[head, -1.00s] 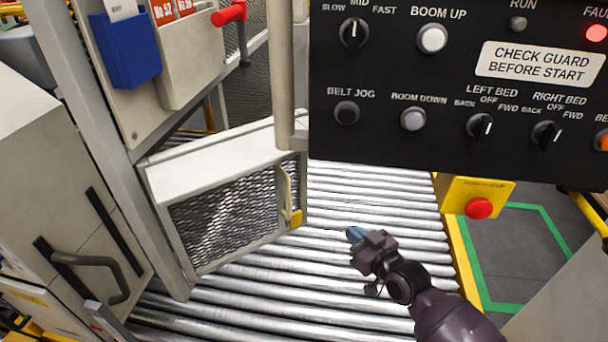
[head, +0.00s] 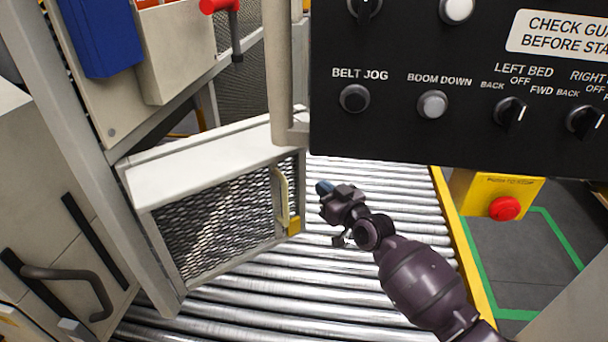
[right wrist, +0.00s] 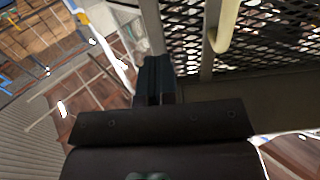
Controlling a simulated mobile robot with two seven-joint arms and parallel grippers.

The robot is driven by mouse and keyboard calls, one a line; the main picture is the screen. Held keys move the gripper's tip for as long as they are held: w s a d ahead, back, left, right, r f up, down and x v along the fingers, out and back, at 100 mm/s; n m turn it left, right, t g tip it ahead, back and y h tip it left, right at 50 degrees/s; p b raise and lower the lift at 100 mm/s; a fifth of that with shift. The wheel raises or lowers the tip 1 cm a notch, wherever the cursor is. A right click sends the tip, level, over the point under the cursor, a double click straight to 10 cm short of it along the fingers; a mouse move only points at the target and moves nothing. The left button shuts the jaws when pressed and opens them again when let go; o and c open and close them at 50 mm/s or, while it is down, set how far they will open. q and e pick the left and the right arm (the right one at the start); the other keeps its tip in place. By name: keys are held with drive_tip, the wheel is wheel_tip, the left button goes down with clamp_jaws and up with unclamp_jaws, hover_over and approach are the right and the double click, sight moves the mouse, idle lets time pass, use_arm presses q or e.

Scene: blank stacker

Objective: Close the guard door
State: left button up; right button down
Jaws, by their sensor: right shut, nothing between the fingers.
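The guard door (head: 220,222) is a grey frame with metal mesh and a white top. It stands open at an angle over the rollers, hinged at the post on its left. A pale yellow handle (head: 281,195) with a yellow block below it sits at its free right end. My right gripper (head: 324,188) is shut and empty, a little right of the handle, seemingly apart from it. In the right wrist view, the shut fingers (right wrist: 155,80) point toward the door's frame, and the handle (right wrist: 226,25) shows to their right. My left gripper is out of view.
A black control panel (head: 450,135) hangs at upper right, above my right arm. A yellow box with a red stop button (head: 504,208) is below it. Silver rollers (head: 350,290) run under the door. A grey cabinet with a handle (head: 75,285) stands at left.

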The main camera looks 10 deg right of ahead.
sight(299, 169)
drive_tip(key=b+x, duration=0.1)
drive_tip(key=x, duration=0.6)
drive_tip(key=shift+f+b, duration=0.2)
drive_tip(key=shift+b, duration=0.1)
drive_tip(key=shift+w+a+r, duration=0.2)
drive_tip(key=shift+w, duration=0.3)
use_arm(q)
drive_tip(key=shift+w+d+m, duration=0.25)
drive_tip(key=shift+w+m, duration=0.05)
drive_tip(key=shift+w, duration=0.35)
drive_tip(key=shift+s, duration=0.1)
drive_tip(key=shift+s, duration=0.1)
